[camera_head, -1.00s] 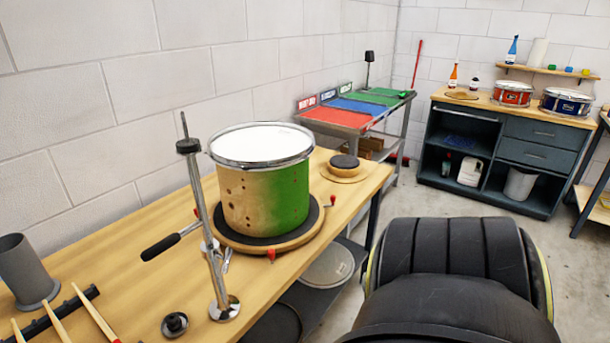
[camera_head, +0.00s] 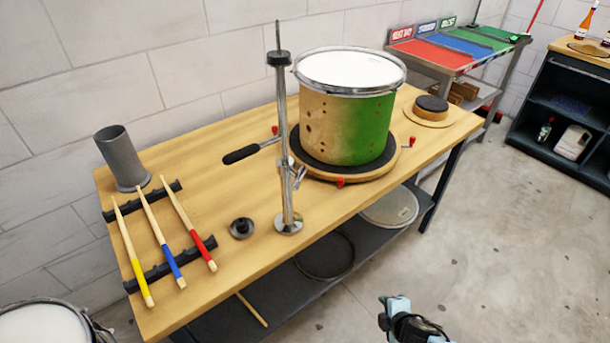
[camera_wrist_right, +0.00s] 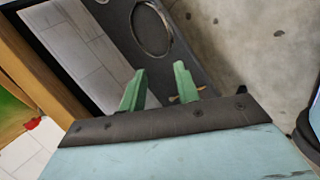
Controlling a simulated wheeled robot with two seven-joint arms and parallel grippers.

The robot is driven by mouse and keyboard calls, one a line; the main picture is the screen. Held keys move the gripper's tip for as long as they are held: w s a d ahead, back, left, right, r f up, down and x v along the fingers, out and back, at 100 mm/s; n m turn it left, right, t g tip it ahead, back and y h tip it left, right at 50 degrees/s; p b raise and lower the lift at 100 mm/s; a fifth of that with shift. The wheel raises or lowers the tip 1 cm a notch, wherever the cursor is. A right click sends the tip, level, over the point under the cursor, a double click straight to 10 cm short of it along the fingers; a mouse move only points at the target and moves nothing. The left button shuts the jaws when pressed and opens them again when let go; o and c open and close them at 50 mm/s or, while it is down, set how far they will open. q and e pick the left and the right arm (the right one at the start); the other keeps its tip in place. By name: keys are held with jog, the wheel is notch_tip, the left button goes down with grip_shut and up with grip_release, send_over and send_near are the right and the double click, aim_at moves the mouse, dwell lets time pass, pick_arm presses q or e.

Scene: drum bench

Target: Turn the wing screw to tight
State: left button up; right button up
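A chrome stand (camera_head: 284,150) rises upright from the wooden bench, with a black collar near its top and a black-handled lever (camera_head: 242,153) sticking out to the left. A small chrome wing-shaped fitting (camera_head: 297,176) shows low on the post; I take it for the wing screw, and cannot tell how tight it is. My right gripper (camera_head: 384,309) is at the bottom of the head view, low in front of the bench and well away from the stand. In the right wrist view its two green fingers (camera_wrist_right: 160,90) are apart with nothing between them. My left gripper is not in view.
A green and natural wood drum (camera_head: 347,120) sits on a round black pad right of the stand. Three drumsticks (camera_head: 160,246) lie on black racks, near a grey cup (camera_head: 122,160). A black knob (camera_head: 242,228) stands left of the stand's base. The floor before the bench is clear.

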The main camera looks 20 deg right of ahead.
jog(key=w+a+r+n+t+y, duration=0.1)
jog(key=w+r+n+t, duration=0.2)
jog(key=r, duration=0.4)
jog(key=w+a+r+n+t, duration=0.1)
jog(key=w+a+r+n, duration=0.1)
jog(key=w+r+n, duration=0.4)
jog(key=n+t+y, duration=0.5)
jog(key=n+y, duration=0.1)
jog(key=n, duration=0.4)
send_near(303, 178)
jog(key=shift+m, duration=0.3)
jog(key=p+x, duration=0.1)
jog(key=x, duration=0.9)
jog(key=shift+w+a+p, duration=0.15)
jog(key=shift+w+p, duration=0.15)
grip_shut()
